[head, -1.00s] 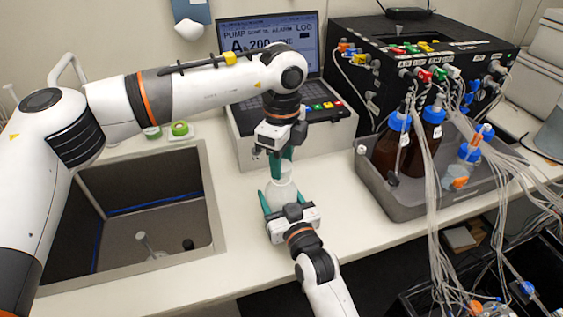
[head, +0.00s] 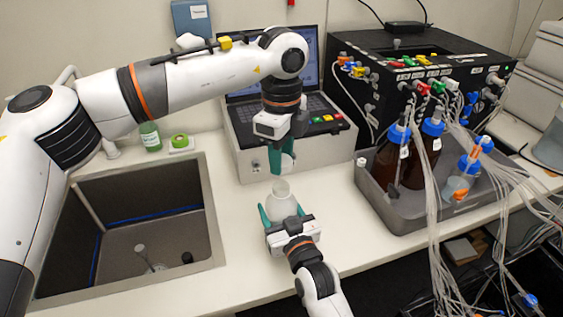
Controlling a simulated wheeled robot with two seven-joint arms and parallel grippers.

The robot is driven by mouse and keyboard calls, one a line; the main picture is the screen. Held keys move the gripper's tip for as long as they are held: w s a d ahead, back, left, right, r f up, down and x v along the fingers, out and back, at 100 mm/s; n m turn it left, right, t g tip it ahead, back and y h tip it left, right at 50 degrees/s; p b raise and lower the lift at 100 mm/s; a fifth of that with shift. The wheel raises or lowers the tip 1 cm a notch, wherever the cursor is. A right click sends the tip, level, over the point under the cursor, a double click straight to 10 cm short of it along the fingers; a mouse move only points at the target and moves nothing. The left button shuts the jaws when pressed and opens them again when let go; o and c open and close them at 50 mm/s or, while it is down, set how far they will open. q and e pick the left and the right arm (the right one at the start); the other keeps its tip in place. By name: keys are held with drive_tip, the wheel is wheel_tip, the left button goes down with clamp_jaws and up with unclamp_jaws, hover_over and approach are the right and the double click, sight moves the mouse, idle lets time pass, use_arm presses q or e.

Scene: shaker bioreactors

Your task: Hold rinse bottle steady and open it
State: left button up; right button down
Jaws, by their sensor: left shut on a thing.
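The rinse bottle (head: 281,202), whitish and translucent, stands upright on the bench with its neck open at the top. A small gap separates this piece from the bottle neck. The fingers hide part of the piece.
A sink (head: 140,225) lies at the left, with a green bottle (head: 150,137) behind it. A case with a laptop (head: 300,150) stands behind the bottle. A grey tray (head: 400,215) with brown bottles and tubing is at the right.

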drive_tip(key=shift+c, duration=1.3)
unclamp_jaws()
drive_tip(key=shift+s, duration=0.1)
